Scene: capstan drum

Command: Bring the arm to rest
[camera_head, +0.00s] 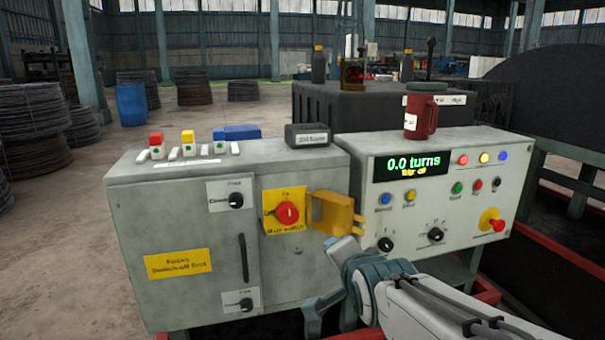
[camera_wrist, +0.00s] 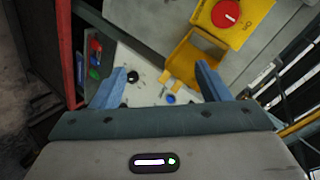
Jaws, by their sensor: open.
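My gripper (camera_wrist: 162,70) is open in the wrist view, its two blue fingers spread with nothing held between them. In the head view my arm reaches in from the lower right, and part of the gripper (camera_head: 344,250) shows in front of the grey cabinet, just below a yellow hinged bracket (camera_head: 333,212). The bracket also shows beyond the fingers in the wrist view (camera_wrist: 193,56). A red rotary switch (camera_head: 287,214) on a yellow plate sits left of the bracket. I cannot tell from these views whether the gripper touches anything.
The grey cabinet (camera_head: 180,235) stands left of the control panel (camera_head: 470,160), whose display (camera_head: 411,165) reads 0.0 turns. A red mug (camera_head: 421,117) stands on the panel top. Red rails (camera_head: 575,250) run at the lower right. Open floor (camera_head: 60,270) lies at the left.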

